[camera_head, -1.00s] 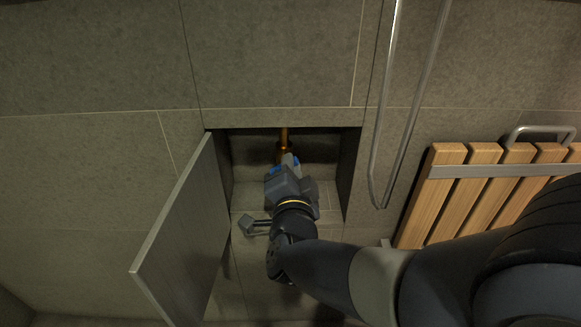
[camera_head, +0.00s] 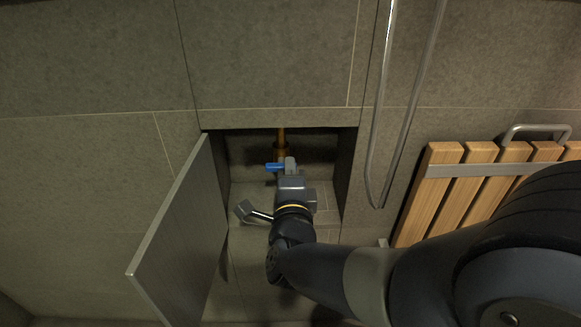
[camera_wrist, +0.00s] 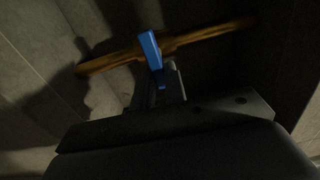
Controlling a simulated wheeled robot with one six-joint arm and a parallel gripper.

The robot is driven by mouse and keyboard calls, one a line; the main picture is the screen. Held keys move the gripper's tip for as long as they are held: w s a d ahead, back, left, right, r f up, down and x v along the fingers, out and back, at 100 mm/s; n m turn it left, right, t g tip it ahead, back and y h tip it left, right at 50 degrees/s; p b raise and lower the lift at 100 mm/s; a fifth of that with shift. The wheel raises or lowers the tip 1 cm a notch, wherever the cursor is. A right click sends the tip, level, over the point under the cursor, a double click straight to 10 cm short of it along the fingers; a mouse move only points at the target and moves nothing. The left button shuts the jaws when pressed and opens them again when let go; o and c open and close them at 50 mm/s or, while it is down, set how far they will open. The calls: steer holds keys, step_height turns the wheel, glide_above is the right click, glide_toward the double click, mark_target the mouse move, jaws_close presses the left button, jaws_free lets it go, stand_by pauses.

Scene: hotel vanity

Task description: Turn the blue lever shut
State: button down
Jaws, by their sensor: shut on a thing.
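The blue lever (camera_head: 274,167) sits on a brass pipe (camera_head: 281,140) inside the wall recess. Its free end sticks out to the left, about square across the upright pipe. My gripper (camera_head: 290,165) is at the lever, shut on its right part, which the fingers hide. In the wrist view the blue lever (camera_wrist: 151,50) crosses the pipe (camera_wrist: 205,38), and my gripper (camera_wrist: 166,82) is at its lower end. The exact finger contact is dark and hard to see there.
A grey door panel (camera_head: 178,230) stands open at the left of the recess. The recess side wall (camera_head: 346,175) is close on the right. A slatted wooden seat (camera_head: 480,185) and a metal rail (camera_head: 381,110) are farther right.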

steer(key=shift+a+r, duration=0.2)
steer(key=shift+r, duration=0.1)
steer(key=c, duration=1.8)
jaws_free()
steer(key=o, duration=0.4)
steer(key=shift+f, duration=0.15)
steer(key=shift+c, duration=0.2)
steer(key=s+p, duration=0.3)
steer(key=s, duration=0.8)
steer(key=shift+a, duration=0.1)
steer(key=shift+w, duration=0.15)
